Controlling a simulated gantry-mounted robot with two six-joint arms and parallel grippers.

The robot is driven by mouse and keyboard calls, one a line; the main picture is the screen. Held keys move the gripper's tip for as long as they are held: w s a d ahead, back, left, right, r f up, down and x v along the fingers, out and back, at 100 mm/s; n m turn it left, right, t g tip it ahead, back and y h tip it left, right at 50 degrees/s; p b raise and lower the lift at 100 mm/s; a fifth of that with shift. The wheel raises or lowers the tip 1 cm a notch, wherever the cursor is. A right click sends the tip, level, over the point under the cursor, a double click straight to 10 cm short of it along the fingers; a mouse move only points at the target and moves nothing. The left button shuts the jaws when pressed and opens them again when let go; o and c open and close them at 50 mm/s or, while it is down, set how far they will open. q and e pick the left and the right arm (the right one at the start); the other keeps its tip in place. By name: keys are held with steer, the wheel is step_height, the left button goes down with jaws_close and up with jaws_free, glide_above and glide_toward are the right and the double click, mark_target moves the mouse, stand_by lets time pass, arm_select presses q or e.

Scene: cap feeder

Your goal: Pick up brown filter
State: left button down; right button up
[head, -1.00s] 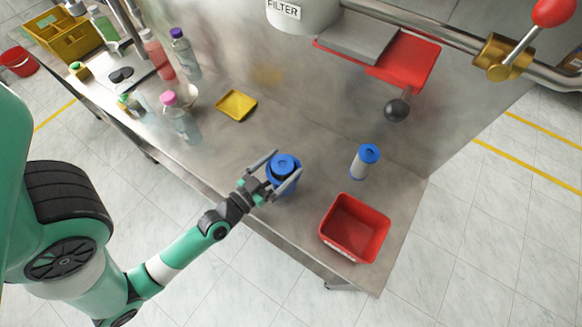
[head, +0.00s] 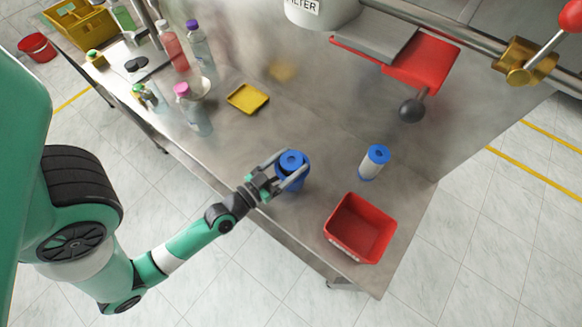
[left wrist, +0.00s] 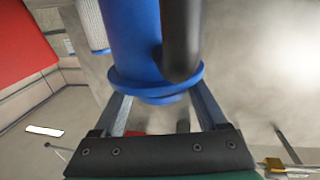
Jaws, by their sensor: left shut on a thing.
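My left gripper (head: 292,172) is shut on a blue cylindrical thing (head: 293,160) near the front edge of the metal table. It has a round blue top with a dark centre. The left wrist view shows its blue body (left wrist: 132,40) and wide flange between the two fingers, with a dark rod-like part in front. Whether it stands on the table or hangs just above it, I cannot tell. I see no clearly brown filter. A white filter (head: 370,172) with a blue cap stands upright to the right. My right gripper is not in view.
A red bin (head: 338,240) sits at the table's front right corner. A yellow tray (head: 248,98) and several bottles stand to the left. A lever with a black ball (head: 412,110) hangs over the back. The table between tray and gripper is clear.

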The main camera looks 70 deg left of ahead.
arm_select(q)
step_height(320, 180, up, 10)
steer(key=p, duration=1)
steer(key=shift+r, duration=0.1)
